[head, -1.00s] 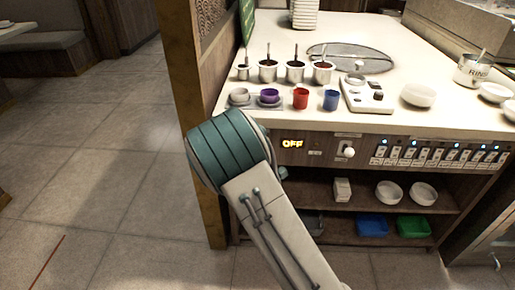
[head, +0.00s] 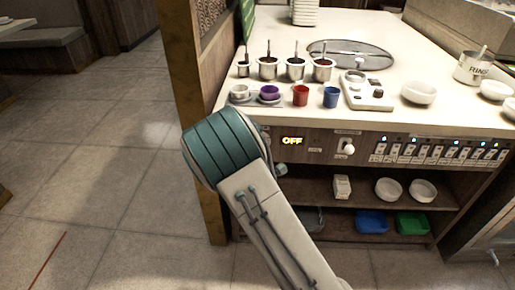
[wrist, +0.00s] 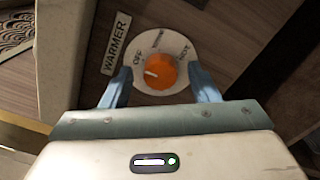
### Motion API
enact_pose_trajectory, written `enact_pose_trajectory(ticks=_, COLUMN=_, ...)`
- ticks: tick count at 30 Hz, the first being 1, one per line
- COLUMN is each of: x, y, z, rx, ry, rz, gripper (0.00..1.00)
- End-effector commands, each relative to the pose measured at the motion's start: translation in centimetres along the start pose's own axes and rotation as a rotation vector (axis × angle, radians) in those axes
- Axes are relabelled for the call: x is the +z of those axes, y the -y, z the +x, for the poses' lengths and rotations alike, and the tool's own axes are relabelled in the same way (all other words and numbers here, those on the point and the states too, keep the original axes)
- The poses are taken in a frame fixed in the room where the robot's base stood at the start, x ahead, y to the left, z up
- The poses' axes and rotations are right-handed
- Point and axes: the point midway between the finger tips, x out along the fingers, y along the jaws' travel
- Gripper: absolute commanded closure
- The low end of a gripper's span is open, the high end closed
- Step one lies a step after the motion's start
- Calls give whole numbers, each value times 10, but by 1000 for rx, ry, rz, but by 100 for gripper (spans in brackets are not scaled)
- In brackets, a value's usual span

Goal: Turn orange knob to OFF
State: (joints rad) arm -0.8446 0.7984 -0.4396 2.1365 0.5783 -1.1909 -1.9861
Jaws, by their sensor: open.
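The orange knob (wrist: 158,72) sits on a round white dial plate (wrist: 153,90) in the wrist view, with OFF at its upper left and HOT at its upper right. Its white mark lies on the left part of the knob, on the side of the OFF label. My gripper (wrist: 159,70) is open, with one blue finger on each side of the knob. I cannot tell whether the fingers touch it. In the head view my arm hides the knob. A lit display (head: 292,141) on the counter front reads OFF.
A WARMER label (wrist: 116,43) is left of the dial. In the head view, a white knob (head: 348,147) and a row of switches (head: 437,151) are further right on the panel. Cups, sauce pots and bowls stand on the counter (head: 440,117) above.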

Motion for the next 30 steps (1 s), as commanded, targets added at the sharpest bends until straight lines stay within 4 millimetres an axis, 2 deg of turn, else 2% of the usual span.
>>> enact_pose_trajectory(ticks=5, x=-1, y=-1, z=-14, rx=-1, ry=-3, rz=0, gripper=45)
enact_pose_trajectory(ticks=8, x=-1, y=-1, z=-32, rx=-1, ry=-4, rz=-2, gripper=45)
enact_pose_trajectory(ticks=15, x=0, y=-1, z=-88, rx=-1, ry=-4, rz=-3, gripper=45)
enact_pose_trajectory(ticks=21, x=0, y=-1, z=-123, rx=0, ry=-3, rz=-1, gripper=45)
enact_pose_trajectory(ticks=25, x=0, y=0, z=-134, rx=0, ry=-1, rz=-1, gripper=45)
enact_pose_trajectory(ticks=30, x=0, y=0, z=-138, rx=1, ry=0, rz=0, gripper=45)
